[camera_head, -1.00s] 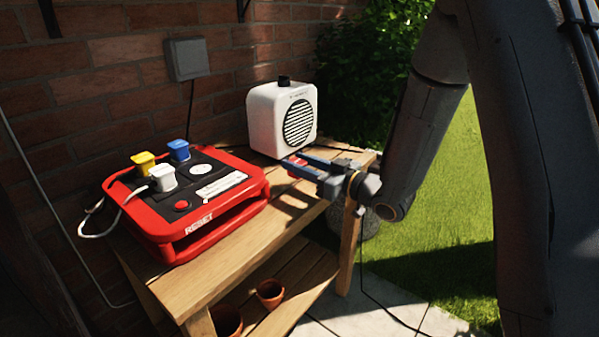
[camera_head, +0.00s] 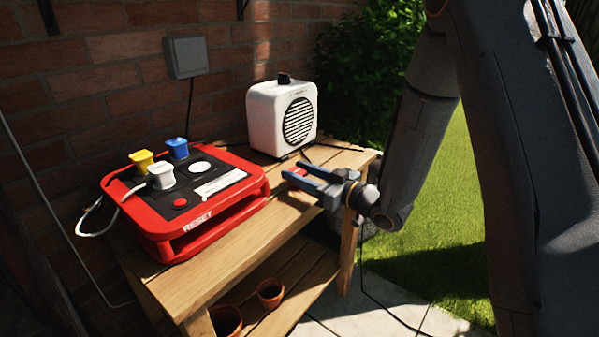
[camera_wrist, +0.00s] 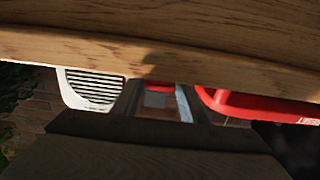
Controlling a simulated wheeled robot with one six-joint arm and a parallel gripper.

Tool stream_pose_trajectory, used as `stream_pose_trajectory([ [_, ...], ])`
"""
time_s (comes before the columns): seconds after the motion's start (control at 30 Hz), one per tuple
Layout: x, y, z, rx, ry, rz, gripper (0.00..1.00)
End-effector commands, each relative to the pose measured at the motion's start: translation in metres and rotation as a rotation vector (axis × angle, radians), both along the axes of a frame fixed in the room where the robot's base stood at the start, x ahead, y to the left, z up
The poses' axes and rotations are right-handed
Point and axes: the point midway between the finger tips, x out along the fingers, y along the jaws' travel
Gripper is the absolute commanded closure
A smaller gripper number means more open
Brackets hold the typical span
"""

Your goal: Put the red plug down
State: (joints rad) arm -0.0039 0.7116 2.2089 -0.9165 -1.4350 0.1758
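The red plug (camera_head: 297,172) is between the fingertips of my gripper (camera_head: 296,171), at the right end of the wooden table (camera_head: 243,241). My gripper comes in from the right, its two blue-grey fingers on either side of the plug. In the wrist view the plug's red part (camera_wrist: 158,88) shows between the fingers (camera_wrist: 158,103). The fingers appear shut on it. They hide much of the plug, and I cannot tell whether it touches the tabletop.
A white heater (camera_head: 280,118) stands just behind the plug. A red power box (camera_head: 226,223) with white (camera_head: 162,177), yellow (camera_head: 142,161) and blue (camera_head: 177,149) plugs fills the table's left part. Flower pots (camera_head: 270,292) stand on the lower shelf. Bare wood lies between box and gripper.

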Motion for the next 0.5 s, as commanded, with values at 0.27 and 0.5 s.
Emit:
stream_pose_trajectory([
  [0.27, 0.0, 0.0, 0.0, 0.0, 0.0, 0.0, 0.47],
  [0.5, 0.0, 0.0, 0.013, 0.001, -0.002, 0.0, 0.47],
])
